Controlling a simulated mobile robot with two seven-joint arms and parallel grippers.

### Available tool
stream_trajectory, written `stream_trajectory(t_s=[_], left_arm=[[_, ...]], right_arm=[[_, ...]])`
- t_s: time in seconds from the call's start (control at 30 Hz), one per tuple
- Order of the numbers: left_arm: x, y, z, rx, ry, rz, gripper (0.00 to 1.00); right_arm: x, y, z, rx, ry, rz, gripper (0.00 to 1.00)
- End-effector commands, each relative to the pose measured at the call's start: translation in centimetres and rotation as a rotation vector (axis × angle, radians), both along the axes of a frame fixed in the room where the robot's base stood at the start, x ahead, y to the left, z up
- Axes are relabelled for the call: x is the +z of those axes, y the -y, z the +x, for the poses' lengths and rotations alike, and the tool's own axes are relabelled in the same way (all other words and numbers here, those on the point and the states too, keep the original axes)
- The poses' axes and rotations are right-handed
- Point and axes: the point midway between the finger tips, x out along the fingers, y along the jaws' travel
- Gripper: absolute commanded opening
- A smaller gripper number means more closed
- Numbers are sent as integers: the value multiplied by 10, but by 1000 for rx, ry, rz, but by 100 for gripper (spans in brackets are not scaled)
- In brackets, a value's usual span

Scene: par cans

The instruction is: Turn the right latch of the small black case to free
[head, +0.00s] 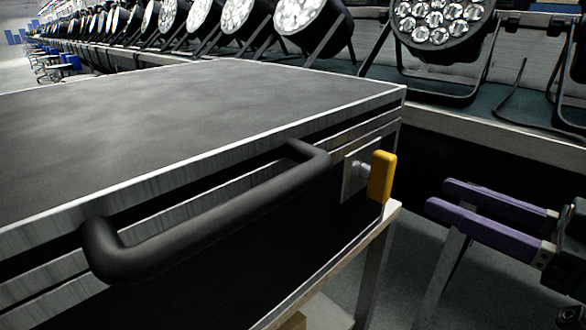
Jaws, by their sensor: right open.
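The black case (170,110) with silver metal edges fills the left and middle of the head view, its lid down. A black bar handle (215,218) runs along its front face. To the right of the handle, near the case's right corner, is the right latch, a yellow lever (382,177) on a small silver plate (355,175). The lever stands close to upright. My right gripper (436,196), with purple fingers, is to the right of the latch, open and empty, apart from the lever and pointing left. My left gripper is not in view.
The case rests on a light-edged stand (335,265) with metal legs. Behind it, a long bench (460,125) holds a row of par cans (440,22). Open floor (400,275) shows below my right gripper. Blue chairs (68,62) stand far back left.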

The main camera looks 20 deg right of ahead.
Motion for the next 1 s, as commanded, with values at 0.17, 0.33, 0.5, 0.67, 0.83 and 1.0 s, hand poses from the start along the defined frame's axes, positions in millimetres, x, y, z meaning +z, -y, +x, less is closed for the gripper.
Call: stream_trajectory(t_s=[0.17, 0.33, 0.5, 0.67, 0.83, 1.0], left_arm=[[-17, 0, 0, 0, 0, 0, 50], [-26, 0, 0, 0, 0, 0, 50], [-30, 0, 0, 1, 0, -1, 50], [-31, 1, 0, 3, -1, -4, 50], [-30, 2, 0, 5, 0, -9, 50], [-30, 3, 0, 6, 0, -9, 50]], right_arm=[[-2, -14, 33, 2, 8, 0, 50], [-2, -23, 55, 1, 4, -1, 50], [-1, -28, 67, 1, 0, -1, 50], [0, -30, 70, 1, -1, -1, 50], [0, -29, 70, 1, -1, -2, 50], [0, -29, 70, 1, -1, -2, 31]])
